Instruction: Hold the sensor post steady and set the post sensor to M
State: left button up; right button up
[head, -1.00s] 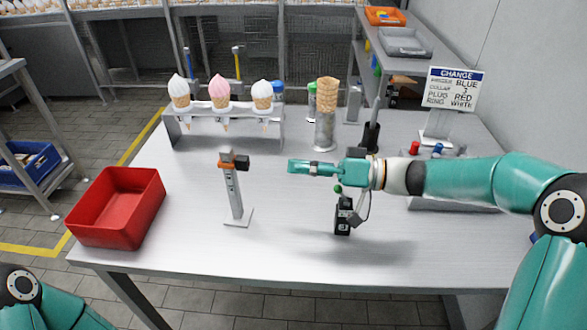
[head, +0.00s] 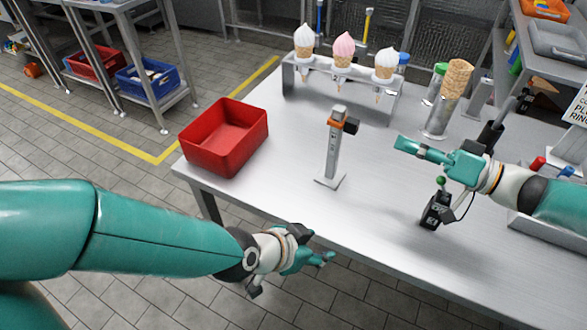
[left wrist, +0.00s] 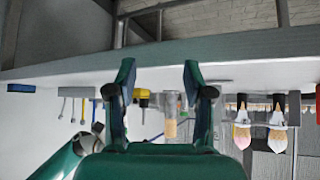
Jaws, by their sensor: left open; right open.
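The sensor post (head: 332,155) is a slim grey upright on a small square base on the table. Near its top are an orange collar (head: 337,123) and a dark block (head: 351,125); its markings are too small to read. My left gripper (head: 326,258) is open and empty, in front of the table's near edge, below and apart from the post. Its two spread fingers also show in the left wrist view (left wrist: 158,78), where the post is not clearly visible. My right gripper (head: 402,146) is open, above the table to the right of the post, and touches nothing visible.
A red bin (head: 225,140) stands at the table's left corner. A rack (head: 345,85) with three ice-cream cones is behind the post. A waffle-cone stack (head: 457,80) stands further right. A small black box (head: 436,211) with a green knob is below my right gripper.

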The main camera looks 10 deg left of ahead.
pick_arm(q)
notch_tip(320, 180, up, 10)
jog(key=w+t, duration=0.2)
jog(key=t, duration=0.1)
jog(key=n+t+y, duration=0.1)
jog(key=n+t, duration=0.2)
jog(key=n, duration=0.1)
send_near(333, 145)
jog(key=x, duration=1)
jog(key=shift+c, duration=0.3)
